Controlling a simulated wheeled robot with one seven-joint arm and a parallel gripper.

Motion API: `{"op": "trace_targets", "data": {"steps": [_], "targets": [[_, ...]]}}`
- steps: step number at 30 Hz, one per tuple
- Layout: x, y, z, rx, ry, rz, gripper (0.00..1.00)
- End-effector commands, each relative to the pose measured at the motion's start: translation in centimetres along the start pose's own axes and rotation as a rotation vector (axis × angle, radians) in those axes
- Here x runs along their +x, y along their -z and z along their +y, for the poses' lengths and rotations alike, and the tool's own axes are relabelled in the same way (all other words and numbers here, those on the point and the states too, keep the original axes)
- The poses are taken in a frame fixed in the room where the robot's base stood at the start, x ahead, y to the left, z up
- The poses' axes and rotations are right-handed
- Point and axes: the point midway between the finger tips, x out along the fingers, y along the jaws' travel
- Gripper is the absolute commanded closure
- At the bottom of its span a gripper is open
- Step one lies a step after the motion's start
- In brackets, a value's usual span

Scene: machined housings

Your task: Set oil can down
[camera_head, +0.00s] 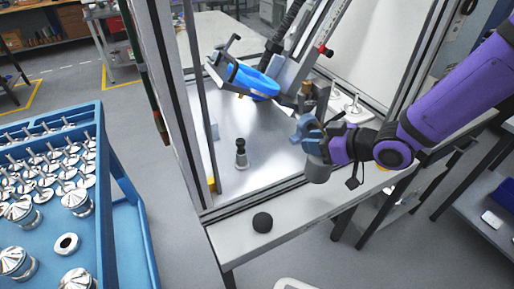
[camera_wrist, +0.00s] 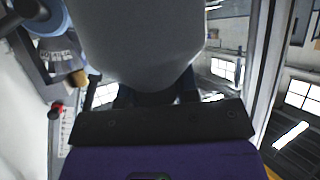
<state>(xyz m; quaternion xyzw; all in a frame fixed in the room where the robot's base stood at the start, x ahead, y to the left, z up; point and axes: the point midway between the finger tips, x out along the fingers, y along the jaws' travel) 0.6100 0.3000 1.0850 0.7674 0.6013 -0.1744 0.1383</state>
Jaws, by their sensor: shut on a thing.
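The oil can appears as a grey, smooth, rounded body (camera_head: 318,170) at the front right of the metal work surface (camera_head: 275,158). My gripper (camera_head: 312,132) is shut on it, at the end of the purple arm reaching in from the right. In the wrist view the can's grey body (camera_wrist: 145,40) fills the top middle, close in front of the dark gripper base. The fingers are mostly hidden behind or beside the can. I cannot tell whether its underside touches the surface or hangs just clear of it.
A black puck (camera_head: 262,222) sits on the front ledge. A small dark cylinder (camera_head: 241,154) stands inside the framed enclosure. A fixture with a blue ring (camera_head: 250,82) is behind. A blue cart (camera_head: 110,200) of metal parts stands left. Frame posts border the work surface.

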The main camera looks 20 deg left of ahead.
Motion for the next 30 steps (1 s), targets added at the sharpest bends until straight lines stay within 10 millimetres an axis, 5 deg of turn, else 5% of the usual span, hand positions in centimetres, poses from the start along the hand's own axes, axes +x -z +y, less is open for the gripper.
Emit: {"op": "trace_targets", "data": {"steps": [18,25,30], "targets": [[12.3,4.5,3.3,0.0,0.002,0.002,1.0],[13.9,5.0,3.8,0.0,0.0,0.001,1.0],[14.6,3.6,3.7,0.002,0.003,-0.002,1.0]]}}
